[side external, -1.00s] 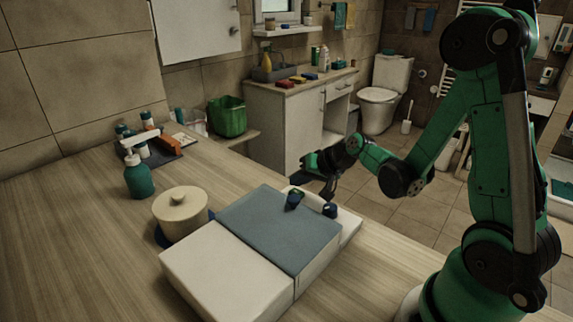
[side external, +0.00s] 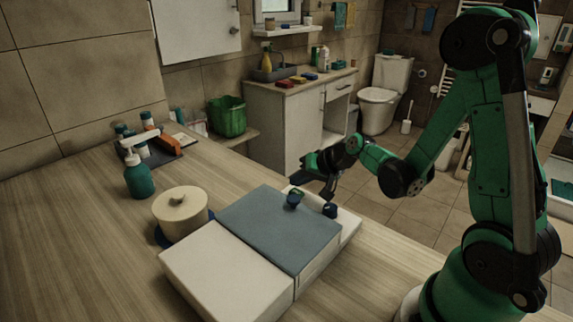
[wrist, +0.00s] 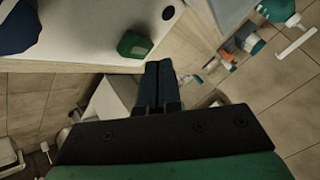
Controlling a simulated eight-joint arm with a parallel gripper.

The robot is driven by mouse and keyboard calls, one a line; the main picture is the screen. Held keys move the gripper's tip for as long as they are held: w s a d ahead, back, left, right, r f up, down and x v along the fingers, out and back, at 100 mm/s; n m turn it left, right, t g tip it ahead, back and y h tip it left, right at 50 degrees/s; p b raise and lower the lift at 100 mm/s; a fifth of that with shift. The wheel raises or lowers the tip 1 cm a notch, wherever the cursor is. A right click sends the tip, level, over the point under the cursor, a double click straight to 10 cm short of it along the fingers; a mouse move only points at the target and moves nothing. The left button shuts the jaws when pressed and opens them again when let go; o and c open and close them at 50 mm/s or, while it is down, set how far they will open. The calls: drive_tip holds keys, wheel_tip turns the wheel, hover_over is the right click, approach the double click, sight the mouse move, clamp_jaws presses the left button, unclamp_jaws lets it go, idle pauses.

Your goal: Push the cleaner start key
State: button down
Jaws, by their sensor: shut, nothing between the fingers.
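The cleaner is a low box with a blue-grey lid (side external: 275,228) and a white body (side external: 225,275), on the wooden counter. Its white end panel (side external: 350,226) carries two dark blue knobs, one at the back (side external: 295,198) and one to the right (side external: 330,210). In the wrist view, a green key (wrist: 135,43) sits on the white panel, with a small dark round spot (wrist: 168,12) and a dark blue knob (wrist: 18,25). I cannot tell whether the green key is the start key. My gripper (wrist: 158,66) is shut and empty, its tips close to the green key without visible contact.
A cream lidded pot (side external: 181,215) stands left of the cleaner. A teal pump bottle (side external: 139,178) and a tray of small bottles (side external: 160,155) are farther back. The left of the counter is clear. Beyond its far edge is the floor.

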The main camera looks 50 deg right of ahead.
sight(299, 194)
drive_tip(key=shift+f, duration=0.2)
drive_tip(key=shift+f, duration=0.25)
drive_tip(key=shift+r, duration=0.15)
idle(0.5)
drive_tip(key=shift+r, duration=0.3)
drive_tip(key=shift+r, duration=2.5)
